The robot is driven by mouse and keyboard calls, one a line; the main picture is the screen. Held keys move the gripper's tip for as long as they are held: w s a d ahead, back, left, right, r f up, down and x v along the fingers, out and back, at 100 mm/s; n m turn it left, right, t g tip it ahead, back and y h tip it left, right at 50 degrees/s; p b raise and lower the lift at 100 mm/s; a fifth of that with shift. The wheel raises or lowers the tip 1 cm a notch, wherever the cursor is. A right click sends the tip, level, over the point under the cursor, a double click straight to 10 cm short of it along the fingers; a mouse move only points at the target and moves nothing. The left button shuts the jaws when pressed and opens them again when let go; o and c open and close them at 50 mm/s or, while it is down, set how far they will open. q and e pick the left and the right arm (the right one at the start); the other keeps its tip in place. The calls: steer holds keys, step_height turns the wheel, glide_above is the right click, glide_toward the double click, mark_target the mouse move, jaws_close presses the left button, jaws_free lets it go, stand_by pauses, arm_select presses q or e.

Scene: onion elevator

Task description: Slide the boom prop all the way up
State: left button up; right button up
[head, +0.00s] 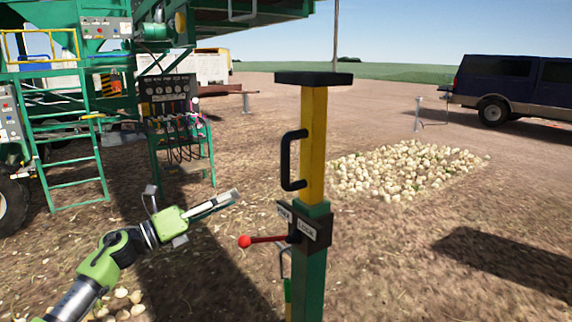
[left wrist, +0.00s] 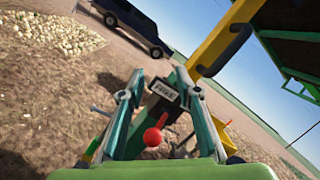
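The boom prop stands upright in the middle of the head view. Its yellow inner post (head: 313,140) has a black flat top (head: 313,79) and a black handle (head: 289,160) on its left side. It rises out of a green outer post (head: 311,275). A dark bracket (head: 312,228) there reads FREE and LOCK, and a lever with a red knob (head: 244,241) points left, on the FREE side. My left gripper (head: 236,196) is left of the post, above the knob, touching nothing visible. In the left wrist view its fingers (left wrist: 160,75) are apart and empty, with the red knob (left wrist: 153,137) between them in the picture.
A green machine with a ladder (head: 75,150) and a control stand (head: 178,125) are at the left. An onion pile (head: 405,170) lies behind the post on the right. A dark vehicle (head: 510,85) is farther back.

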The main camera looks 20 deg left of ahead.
mark_target(284, 178)
arm_select(q)
steer(key=s+d+r+m+g+h, duration=0.2)
steer(key=s+d+r+m+g, duration=0.25)
steer(key=s+r+m, duration=0.55)
steer(key=shift+m, duration=0.3)
steer(key=p+x, duration=0.2)
steer(key=x, duration=0.2)
steer(key=w+a+r+p+x, duration=0.1)
steer(key=p+x, duration=0.1)
steer(key=x, duration=0.3)
steer(key=p+x, duration=0.2)
steer(key=x, duration=0.3)
steer(key=shift+w+r+p, duration=0.3)
steer(key=shift+w, duration=0.15)
steer(key=shift+w+d+f, duration=0.15)
steer(key=shift+w+d, duration=0.1)
steer(key=shift+d, duration=0.05)
arm_select(e)
step_height(284, 178, up, 7)
steer(key=shift+w+f, duration=0.2)
steer(key=shift+a, duration=0.1)
arm_select(q)
steer(key=shift+a, duration=0.1)
jaws_close()
arm_select(e)
steer(key=shift+a, duration=0.1)
